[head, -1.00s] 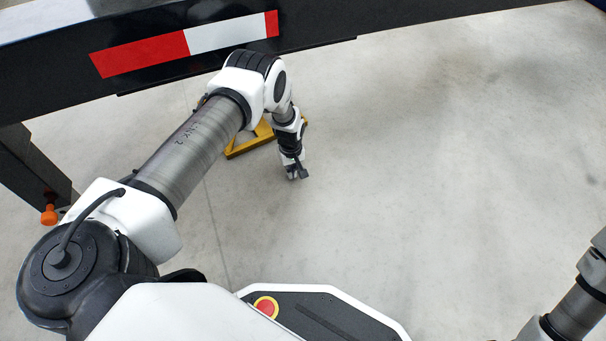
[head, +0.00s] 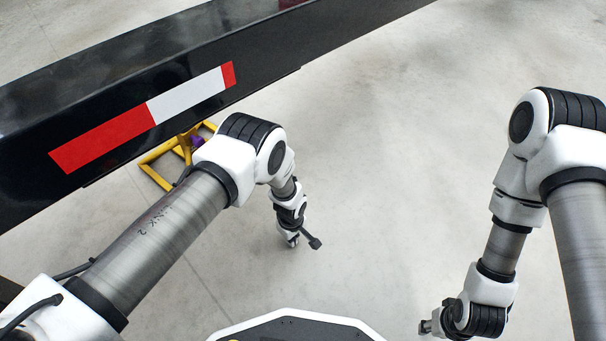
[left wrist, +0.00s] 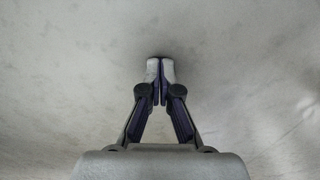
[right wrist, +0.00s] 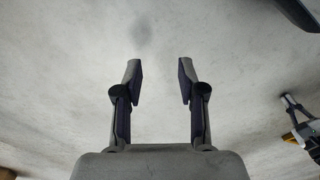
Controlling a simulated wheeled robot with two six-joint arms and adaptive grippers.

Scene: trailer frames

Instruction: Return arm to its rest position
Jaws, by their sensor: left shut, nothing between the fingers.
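My left arm reaches out from the lower left in the head view, its forearm bent down at the elbow. My left gripper (head: 292,241) hangs over bare floor. In the left wrist view its fingers (left wrist: 160,72) meet, shut with nothing between them. My right arm is at the right of the head view, folded down. My right gripper (head: 428,326) points left, low near the bottom edge. In the right wrist view its fingers (right wrist: 160,80) are spread apart, with only floor between them.
A black trailer beam (head: 60,110) with a red and white reflective strip (head: 185,95) crosses the upper left, close beyond my left elbow. A yellow stand (head: 156,177) is on the floor beneath it. The concrete floor (head: 400,150) between and beyond my arms is clear.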

